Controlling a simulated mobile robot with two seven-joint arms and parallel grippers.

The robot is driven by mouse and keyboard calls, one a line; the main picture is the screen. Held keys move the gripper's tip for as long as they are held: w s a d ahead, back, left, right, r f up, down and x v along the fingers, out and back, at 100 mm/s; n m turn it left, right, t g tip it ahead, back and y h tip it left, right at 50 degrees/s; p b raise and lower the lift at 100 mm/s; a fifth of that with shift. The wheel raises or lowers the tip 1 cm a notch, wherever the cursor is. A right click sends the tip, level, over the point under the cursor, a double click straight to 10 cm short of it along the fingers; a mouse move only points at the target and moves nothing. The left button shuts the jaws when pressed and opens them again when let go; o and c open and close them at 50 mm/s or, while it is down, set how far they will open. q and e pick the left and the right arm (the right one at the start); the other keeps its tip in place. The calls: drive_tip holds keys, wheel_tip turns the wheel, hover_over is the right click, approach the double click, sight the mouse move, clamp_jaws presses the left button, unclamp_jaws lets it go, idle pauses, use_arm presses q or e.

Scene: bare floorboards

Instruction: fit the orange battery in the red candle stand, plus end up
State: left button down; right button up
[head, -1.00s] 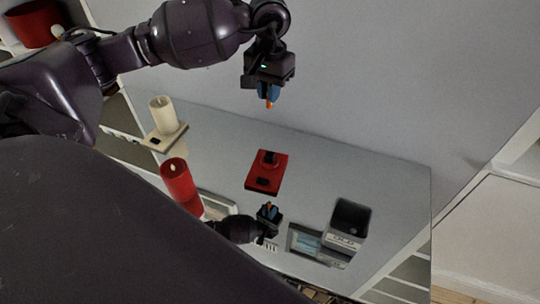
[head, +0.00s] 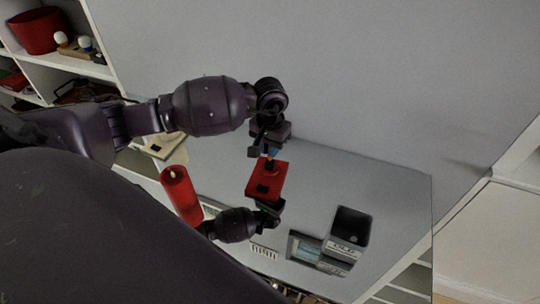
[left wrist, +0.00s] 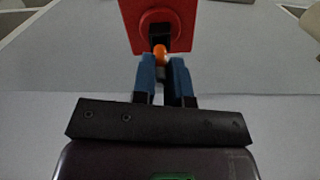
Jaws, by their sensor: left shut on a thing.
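My left gripper (head: 267,152) is shut on the orange battery (head: 270,158), just above the stand's socket.
A black bin (head: 350,224) marked OLD stands at the right of the tabletop (head: 385,190). A cream candle stand (head: 158,145) is partly hidden behind my arm. White shelves (head: 95,70) stand at left.

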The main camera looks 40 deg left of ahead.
use_arm(q)
wheel_tip(320, 180, down, 3)
drive_tip(key=shift+f, duration=0.2)
use_arm(e)
drive_tip(key=shift+s+f, duration=0.25)
drive_tip(key=shift+s, duration=0.05)
